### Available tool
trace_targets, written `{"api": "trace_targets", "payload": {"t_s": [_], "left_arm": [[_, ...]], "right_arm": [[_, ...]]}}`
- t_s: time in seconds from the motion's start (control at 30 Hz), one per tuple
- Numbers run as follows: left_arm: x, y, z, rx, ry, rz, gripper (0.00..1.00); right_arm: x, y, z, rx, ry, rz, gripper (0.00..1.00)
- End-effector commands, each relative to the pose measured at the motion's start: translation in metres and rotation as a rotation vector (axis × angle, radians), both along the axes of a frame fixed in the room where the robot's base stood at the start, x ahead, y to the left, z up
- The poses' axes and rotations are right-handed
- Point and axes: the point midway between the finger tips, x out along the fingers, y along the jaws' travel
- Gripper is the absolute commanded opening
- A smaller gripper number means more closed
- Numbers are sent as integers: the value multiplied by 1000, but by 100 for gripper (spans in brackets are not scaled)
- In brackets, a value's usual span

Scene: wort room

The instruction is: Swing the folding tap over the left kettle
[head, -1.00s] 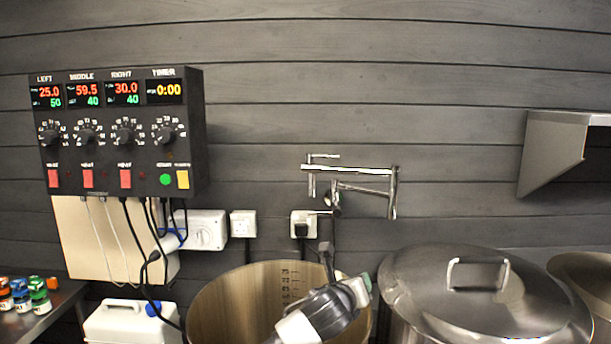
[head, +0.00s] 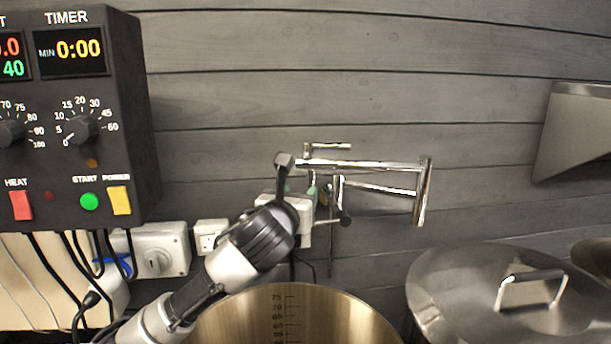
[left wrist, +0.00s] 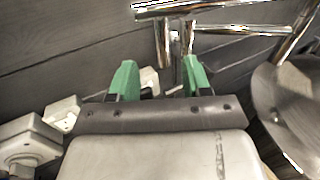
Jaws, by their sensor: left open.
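The chrome folding tap (head: 365,165) is folded against the wall, with its down-spout (head: 423,190) at the right end, above the gap between two kettles. The open left kettle (head: 345,315) stands below, with volume marks inside. My left gripper (head: 302,188) is raised at the tap's wall end, above the kettle. Its green fingers are open. In the left wrist view, the open fingers (left wrist: 158,72) point toward the tap's upright parts (left wrist: 166,45), with the right fingertip overlapping one. I cannot tell whether they touch. My right gripper is not in view.
A lidded kettle (head: 510,290) stands to the right, with a steel wall bracket (head: 580,130) above. The control box (head: 95,150) is at the left. Sockets (head: 210,237) and cables sit below and behind my left arm. The wall above the tap is clear.

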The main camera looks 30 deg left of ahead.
Motion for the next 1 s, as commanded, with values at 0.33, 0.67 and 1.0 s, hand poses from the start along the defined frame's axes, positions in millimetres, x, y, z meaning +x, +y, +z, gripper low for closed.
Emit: {"api": "trace_targets", "payload": {"t_s": [0.33,0.67,1.0], "left_arm": [[56,11,2,-6,3,1,48],[95,20,1,-3,0,1,48],[101,21,0,-2,0,0,48]], "right_arm": [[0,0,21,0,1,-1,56],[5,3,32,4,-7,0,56],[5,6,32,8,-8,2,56]]}}
